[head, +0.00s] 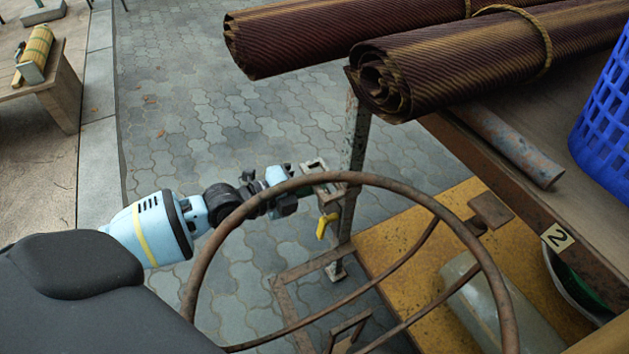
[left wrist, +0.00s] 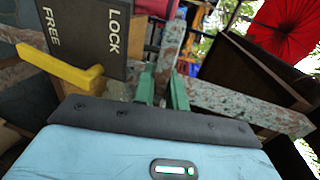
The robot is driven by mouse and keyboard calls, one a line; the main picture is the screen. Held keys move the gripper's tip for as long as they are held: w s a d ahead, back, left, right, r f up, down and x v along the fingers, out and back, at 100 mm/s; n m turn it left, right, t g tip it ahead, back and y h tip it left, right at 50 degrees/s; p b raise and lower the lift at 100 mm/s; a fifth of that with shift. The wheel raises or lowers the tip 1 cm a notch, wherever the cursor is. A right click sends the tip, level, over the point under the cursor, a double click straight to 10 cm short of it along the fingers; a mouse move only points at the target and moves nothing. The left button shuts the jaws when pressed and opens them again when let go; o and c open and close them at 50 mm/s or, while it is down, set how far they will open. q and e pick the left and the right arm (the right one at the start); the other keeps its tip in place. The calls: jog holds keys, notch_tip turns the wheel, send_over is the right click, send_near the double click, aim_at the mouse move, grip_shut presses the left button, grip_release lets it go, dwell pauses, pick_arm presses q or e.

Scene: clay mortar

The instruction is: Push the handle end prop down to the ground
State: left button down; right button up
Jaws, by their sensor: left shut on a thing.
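A rusty, paint-flecked metal prop (head: 355,150) stands upright under the table's near corner, its foot near the paving. The prop also shows in the left wrist view (left wrist: 240,107). My left gripper (head: 284,190) reaches in from the left, beside the metal bracket (head: 318,175) on the prop. Its green fingers (left wrist: 164,90) are shut on a metal part there; the gripped part is mostly hidden. A yellow lever (head: 325,226) hangs below the bracket. In the left wrist view the lever (left wrist: 62,72) lies beside a LOCK/FREE plate (left wrist: 95,35), near the word FREE. My right gripper is out of view.
A rusty hoop (head: 487,262) arches across the front of my left gripper. Rolled dark mats (head: 440,70) overhang the table (head: 545,205). A yellow lower board (head: 400,245) holds a pale cylinder. A blue basket (head: 605,125) stands right. Open paving lies behind.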

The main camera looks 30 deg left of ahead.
pick_arm(q)
jog(key=shift+r, duration=0.15)
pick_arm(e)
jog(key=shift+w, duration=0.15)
pick_arm(q)
jog(key=c, duration=1.5)
grip_release()
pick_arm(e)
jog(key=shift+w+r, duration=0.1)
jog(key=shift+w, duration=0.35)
